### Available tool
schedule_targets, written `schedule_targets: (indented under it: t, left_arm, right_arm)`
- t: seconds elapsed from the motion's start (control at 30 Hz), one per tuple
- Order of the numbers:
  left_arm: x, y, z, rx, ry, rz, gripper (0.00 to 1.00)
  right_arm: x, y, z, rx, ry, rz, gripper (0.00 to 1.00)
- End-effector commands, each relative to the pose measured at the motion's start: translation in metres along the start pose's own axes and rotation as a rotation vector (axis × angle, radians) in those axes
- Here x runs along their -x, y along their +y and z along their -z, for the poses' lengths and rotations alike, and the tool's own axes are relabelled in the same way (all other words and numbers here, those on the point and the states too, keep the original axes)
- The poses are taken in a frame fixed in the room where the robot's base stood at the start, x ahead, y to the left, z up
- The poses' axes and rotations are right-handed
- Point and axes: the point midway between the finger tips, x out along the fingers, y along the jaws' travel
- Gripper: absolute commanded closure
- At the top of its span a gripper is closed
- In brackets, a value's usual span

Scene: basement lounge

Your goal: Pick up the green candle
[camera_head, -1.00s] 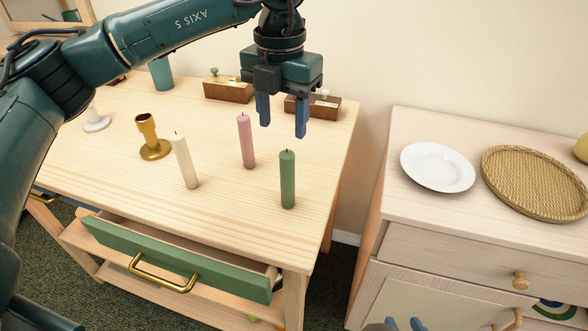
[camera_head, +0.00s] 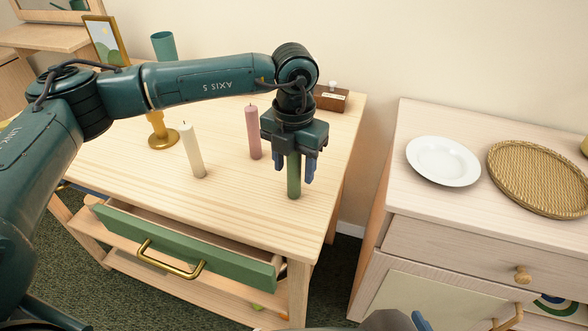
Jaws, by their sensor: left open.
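The green candle (camera_head: 294,183) stands upright on the light wood table, near its right front part. My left gripper (camera_head: 294,173) points down over it, open, with one blue finger on each side of the candle in the head view. The candle's top is hidden behind the gripper body. I see no clear contact between fingers and candle. Part of my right gripper (camera_head: 420,321) shows at the bottom edge, with a blue finger; the rest is cut off.
A pink candle (camera_head: 254,134) and a white candle (camera_head: 193,151) stand left of the green one. A gold candle holder (camera_head: 162,138) is behind the arm. The green-fronted drawer (camera_head: 190,246) is open. A white plate (camera_head: 443,161) and woven tray (camera_head: 540,178) lie on the right cabinet.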

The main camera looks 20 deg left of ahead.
Motion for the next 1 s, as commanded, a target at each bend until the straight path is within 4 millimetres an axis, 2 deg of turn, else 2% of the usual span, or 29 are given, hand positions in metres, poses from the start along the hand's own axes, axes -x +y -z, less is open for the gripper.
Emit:
schedule_targets:
  t: [0.2, 0.77, 1.0]
  left_arm:
    - [-0.0004, 0.0001, 0.0, 0.0, 0.0, 0.0, 0.51]
    - [0.0, 0.0, 0.0001, 0.0, 0.0, 0.0, 0.97]
    - [0.0013, -0.0001, -0.0001, 0.0, 0.0, 0.0, 0.98]
  right_arm:
    - [-0.0002, -0.0001, -0.0013, 0.001, -0.003, 0.0, 0.64]
    - [0.0009, -0.0004, -0.0035, -0.001, -0.008, 0.0, 0.64]
    - [0.001, -0.0004, -0.0035, -0.001, -0.008, 0.0, 0.64]
